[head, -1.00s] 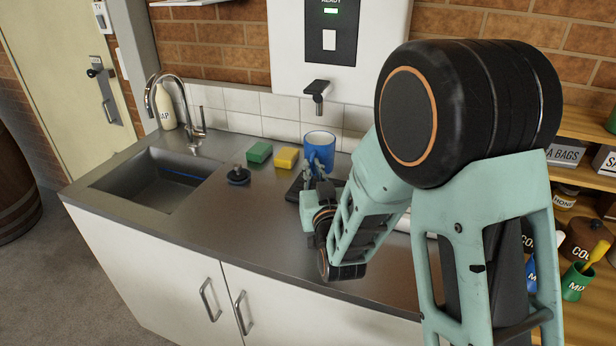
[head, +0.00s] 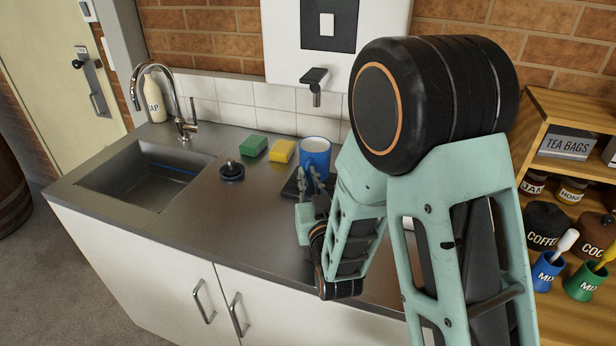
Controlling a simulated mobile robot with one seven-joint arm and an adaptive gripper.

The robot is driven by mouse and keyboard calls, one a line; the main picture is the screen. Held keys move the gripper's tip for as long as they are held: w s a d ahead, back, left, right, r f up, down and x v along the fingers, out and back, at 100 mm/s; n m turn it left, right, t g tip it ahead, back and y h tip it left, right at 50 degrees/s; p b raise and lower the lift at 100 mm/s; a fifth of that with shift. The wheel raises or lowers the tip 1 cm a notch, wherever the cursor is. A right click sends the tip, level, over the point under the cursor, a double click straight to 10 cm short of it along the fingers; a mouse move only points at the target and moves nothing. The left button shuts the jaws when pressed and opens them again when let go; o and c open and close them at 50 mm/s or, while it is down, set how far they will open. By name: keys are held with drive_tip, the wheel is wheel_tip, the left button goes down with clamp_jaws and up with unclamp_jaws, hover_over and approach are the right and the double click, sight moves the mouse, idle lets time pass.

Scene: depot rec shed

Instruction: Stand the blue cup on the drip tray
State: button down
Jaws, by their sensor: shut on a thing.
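The blue cup (head: 317,158), pale inside, is upright below the wall spout (head: 315,82). My gripper (head: 313,183) reaches it from the front and is shut on its near side. The fingers hide part of the cup's lower front. The dark drip tray (head: 290,189) lies flat on the steel counter, partly hidden behind my gripper and arm. The cup is over or at the tray; I cannot tell whether its base touches it.
Left of the cup are a yellow sponge (head: 282,151), a green sponge (head: 254,147) and a black sink plug (head: 232,171). The sink (head: 145,178) with its curved tap (head: 170,95) is farther left. Shelves with jars (head: 572,190) stand right. The front counter is clear.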

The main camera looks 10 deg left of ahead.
drive_tip(key=shift+s+d+f+b, duration=0.1)
drive_tip(key=shift+s+f+b, duration=0.05)
drive_tip(key=shift+f+b, duration=0.5)
drive_tip(key=shift+b, duration=0.2)
drive_tip(key=c, duration=2.1)
unclamp_jaws()
drive_tip(key=shift+s+d+f, duration=0.1)
drive_tip(key=shift+f, duration=0.05)
drive_tip(key=shift+r+p, duration=0.6)
drive_tip(key=shift+p, duration=0.4)
drive_tip(key=shift+s+f, duration=0.2)
drive_tip(key=shift+s+d+r+p, duration=0.25)
drive_tip(key=shift+s+p, duration=0.05)
drive_tip(key=shift+s, duration=0.3)
drive_tip(key=shift+s+d+r+p, duration=0.25)
drive_tip(key=shift+s, duration=0.35)
drive_tip(key=shift+s+f+p, duration=0.1)
drive_tip(key=shift+s+p, duration=0.05)
drive_tip(key=shift+p, duration=0.9)
